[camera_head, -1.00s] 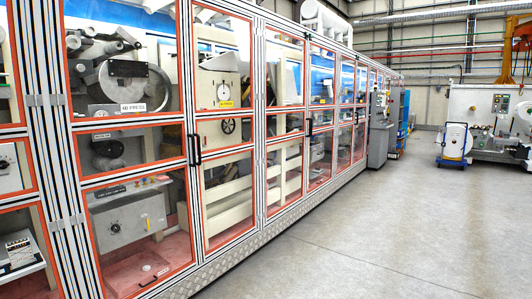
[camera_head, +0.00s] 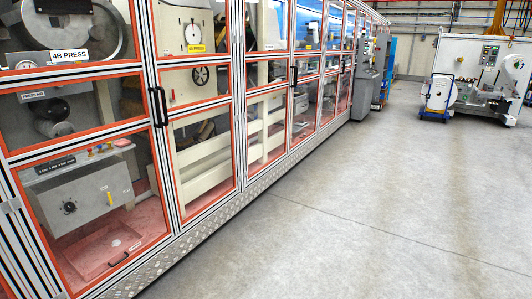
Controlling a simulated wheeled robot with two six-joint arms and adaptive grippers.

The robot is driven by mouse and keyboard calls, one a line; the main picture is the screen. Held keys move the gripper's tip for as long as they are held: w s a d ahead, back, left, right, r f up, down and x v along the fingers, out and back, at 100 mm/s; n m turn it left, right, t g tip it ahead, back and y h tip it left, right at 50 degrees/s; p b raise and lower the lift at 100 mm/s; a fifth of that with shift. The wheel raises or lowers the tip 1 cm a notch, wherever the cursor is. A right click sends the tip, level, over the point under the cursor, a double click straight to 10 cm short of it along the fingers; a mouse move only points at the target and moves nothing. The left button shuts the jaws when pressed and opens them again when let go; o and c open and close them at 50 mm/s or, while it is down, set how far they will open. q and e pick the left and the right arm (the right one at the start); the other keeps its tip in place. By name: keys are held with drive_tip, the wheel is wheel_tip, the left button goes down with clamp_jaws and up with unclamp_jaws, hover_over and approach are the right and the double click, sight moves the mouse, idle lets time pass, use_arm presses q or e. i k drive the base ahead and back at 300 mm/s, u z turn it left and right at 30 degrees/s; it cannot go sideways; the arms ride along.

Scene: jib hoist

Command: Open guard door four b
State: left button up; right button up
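Guard door four b (camera_head: 75,74) is the orange-edged clear door at the left of the head view, with a "4B PRESS" label (camera_head: 68,54) near its upper panel. It stands shut, and its left and top parts run out of the picture. A black vertical handle (camera_head: 153,106) sits at its right edge. A second black handle (camera_head: 163,105) is close beside it, on the edge of the neighbouring door. Neither of my grippers is in view.
The guarded machine line runs away to the right, with a metal tread-plate skirt (camera_head: 215,208) along its foot. A grey cabinet (camera_head: 366,85) juts out at its far end. A blue-and-white cart (camera_head: 436,95) stands far right. The grey floor (camera_head: 370,200) is clear.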

sight(12, 81)
drive_tip(key=z, duration=0.4)
drive_tip(key=i, duration=2.1)
drive_tip(key=u, duration=0.25)
drive_tip(key=i, duration=1.3)
drive_tip(key=u, duration=1.1)
drive_tip(key=i, duration=0.85)
drive_tip(key=u, duration=0.4)
